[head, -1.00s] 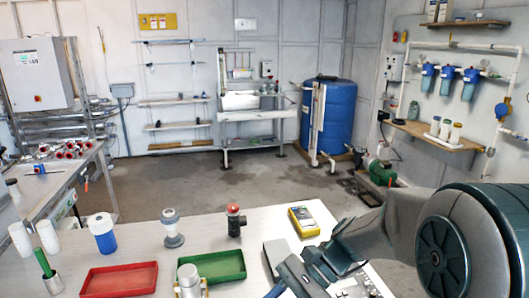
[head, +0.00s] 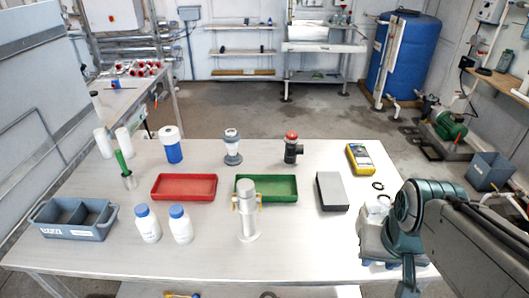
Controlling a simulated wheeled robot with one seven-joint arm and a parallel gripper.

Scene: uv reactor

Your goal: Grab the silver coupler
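The silver coupler (head: 247,212) stands upright on the table, just in front of the green tray. It is a pale metal cylinder with brass-coloured levers at its sides. My arm comes in from the right edge, and its grey-green end with my gripper (head: 392,240) is over the right end of the table. The gripper is well to the right of the coupler and apart from it. Its fingers are not clear, so I cannot tell their opening.
A red tray (head: 184,197) and green tray (head: 291,198) lie behind the coupler. Two blue-capped bottles (head: 148,224) stand left of it, beyond them a grey divided bin (head: 46,229). A grey box (head: 331,191) and yellow meter (head: 360,158) are at right. Table front is clear.

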